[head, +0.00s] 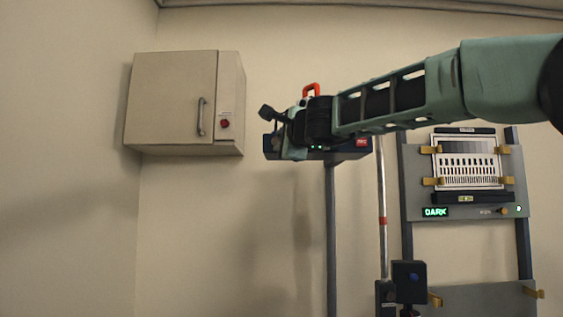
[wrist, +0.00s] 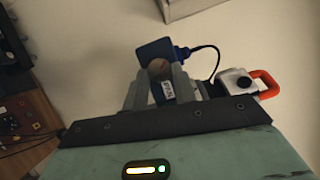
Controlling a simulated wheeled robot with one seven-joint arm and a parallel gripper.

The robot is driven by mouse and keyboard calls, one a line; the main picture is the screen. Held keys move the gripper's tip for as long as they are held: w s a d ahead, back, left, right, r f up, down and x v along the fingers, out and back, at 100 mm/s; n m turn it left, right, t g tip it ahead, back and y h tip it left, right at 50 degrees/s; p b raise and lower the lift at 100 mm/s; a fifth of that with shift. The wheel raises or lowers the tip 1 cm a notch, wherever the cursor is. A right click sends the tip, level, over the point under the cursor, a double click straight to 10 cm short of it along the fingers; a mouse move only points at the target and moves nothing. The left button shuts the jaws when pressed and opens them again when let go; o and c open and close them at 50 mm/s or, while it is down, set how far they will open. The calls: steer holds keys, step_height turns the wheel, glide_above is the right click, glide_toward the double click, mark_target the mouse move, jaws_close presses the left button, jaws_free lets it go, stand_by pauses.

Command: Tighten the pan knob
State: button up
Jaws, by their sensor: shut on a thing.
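My gripper (head: 286,138) is at the left end of my arm in the head view, in front of a dark blue box on a post. In the wrist view its fingers (wrist: 160,82) are closed around a small round brownish knob (wrist: 158,67), which I take to be the pan knob. A white tag with dark print (wrist: 168,91) sits just below it. A dark blue block (wrist: 154,49) with a black cable is right behind the knob. The knob's sides are hidden by the fingers, and in the head view my gripper hides it.
A beige wall cabinet (head: 172,98) with a handle and red button is at left. At right, a grey stand holds a striped test chart (head: 467,163) and a green "DARK" display (head: 436,212). A slim silver pole (head: 382,190) stands below my arm. The wall area below the cabinet is clear.

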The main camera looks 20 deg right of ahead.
steer(key=shift+w+a+f+m+t+h+b, duration=0.15)
steer(key=shift+m+t+h+b, duration=0.25)
steer(key=shift+m+b, duration=1.15)
steer(key=shift+s+d+f+m+t+h+b, duration=0.1)
steer(key=shift+f+m+t+h+b, duration=0.25)
steer(key=shift+m+b, duration=1.2)
steer(key=shift+w+a+f+m+t+h+b, duration=0.1)
steer(key=shift+m+t+h+b, duration=0.25)
steer(key=shift+m+b, duration=1.15)
steer(key=shift+r+n+b, duration=0.15)
steer(key=shift+n+b, duration=0.15)
steer(key=shift+b, duration=0.3)
steer(key=o, duration=1)
